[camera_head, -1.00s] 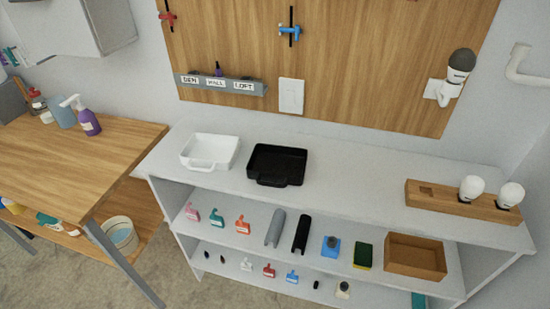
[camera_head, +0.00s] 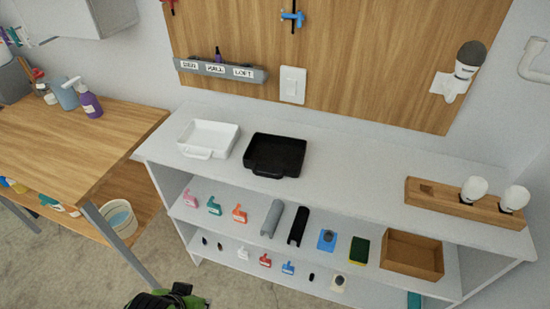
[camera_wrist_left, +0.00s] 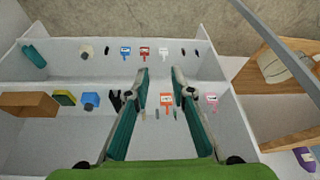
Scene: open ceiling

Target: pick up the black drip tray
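The black drip tray (camera_head: 275,154) sits on the white shelf unit's top, right of a white tray (camera_head: 208,138), with its handle toward the front. I cannot make it out in the left wrist view. My left gripper (camera_wrist_left: 160,76) is open and empty, its two teal fingers apart, pointing toward the shelf unit's front. An orange tag-shaped item (camera_wrist_left: 166,99) shows between the fingers, farther off. In the head view only a green and black part of my left arm shows at the bottom edge, well short of the tray. My right gripper is in neither view.
Shelves below hold several small coloured items, grey and black channel pieces (camera_head: 298,226) and a brown box (camera_head: 412,254). A wooden block (camera_head: 450,199) with bulbs stands at the right on top. A wooden table (camera_head: 70,145) stands left. The top between tray and block is clear.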

